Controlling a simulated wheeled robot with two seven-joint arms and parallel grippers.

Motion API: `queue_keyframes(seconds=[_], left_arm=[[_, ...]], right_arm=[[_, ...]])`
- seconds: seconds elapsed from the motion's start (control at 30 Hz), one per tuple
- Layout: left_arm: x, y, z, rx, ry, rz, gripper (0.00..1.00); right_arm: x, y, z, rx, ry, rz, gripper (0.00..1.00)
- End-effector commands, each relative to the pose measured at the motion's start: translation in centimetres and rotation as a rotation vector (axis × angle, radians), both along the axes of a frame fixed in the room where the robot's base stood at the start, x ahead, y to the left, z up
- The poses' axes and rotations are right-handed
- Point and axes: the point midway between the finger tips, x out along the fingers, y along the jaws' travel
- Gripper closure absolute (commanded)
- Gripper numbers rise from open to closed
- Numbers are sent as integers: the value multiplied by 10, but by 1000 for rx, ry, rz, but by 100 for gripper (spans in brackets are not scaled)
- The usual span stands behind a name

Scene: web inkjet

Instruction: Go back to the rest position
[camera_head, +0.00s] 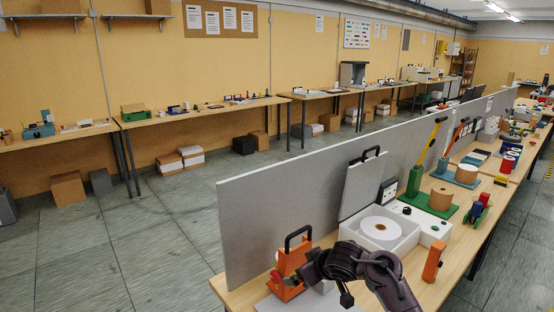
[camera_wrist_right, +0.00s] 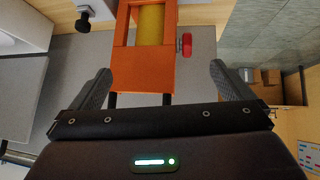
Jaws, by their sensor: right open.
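My right arm comes in at the bottom of the head view. Its gripper (camera_head: 308,270) is beside an orange device (camera_head: 290,262) with a black handle and a red knob, at the near end of the bench. In the right wrist view my right gripper (camera_wrist_right: 160,78) is open, its two fingers spread wide. The orange device (camera_wrist_right: 143,72), with a yellow roll inside and a red knob, shows ahead between the fingers; I cannot tell whether they touch it. My left gripper is not in view.
A grey partition (camera_head: 265,210) runs along the bench behind the device. A white machine (camera_head: 410,228) with a raised lid, an orange block (camera_head: 433,260) and a wooden spool (camera_head: 442,198) stand to the right. The tiled floor (camera_head: 100,245) at left is mostly clear.

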Motion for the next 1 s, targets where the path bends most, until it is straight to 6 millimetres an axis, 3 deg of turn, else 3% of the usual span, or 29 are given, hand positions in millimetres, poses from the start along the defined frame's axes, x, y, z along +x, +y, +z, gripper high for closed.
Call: queue_keyframes(seconds=[0.03,0.2,0.33,0.5,0.7,1.0], left_arm=[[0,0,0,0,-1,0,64],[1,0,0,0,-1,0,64],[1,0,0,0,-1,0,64],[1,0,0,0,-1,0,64],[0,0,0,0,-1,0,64],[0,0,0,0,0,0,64]], right_arm=[[-21,-1,-18,-8,11,-22,0],[-91,-16,-55,-48,58,-122,0],[-154,-36,-73,-71,127,-206,0],[-229,-61,-79,-87,230,-297,0],[-286,-80,-75,-93,318,-359,0],[-347,-98,-64,-91,424,-417,0]])
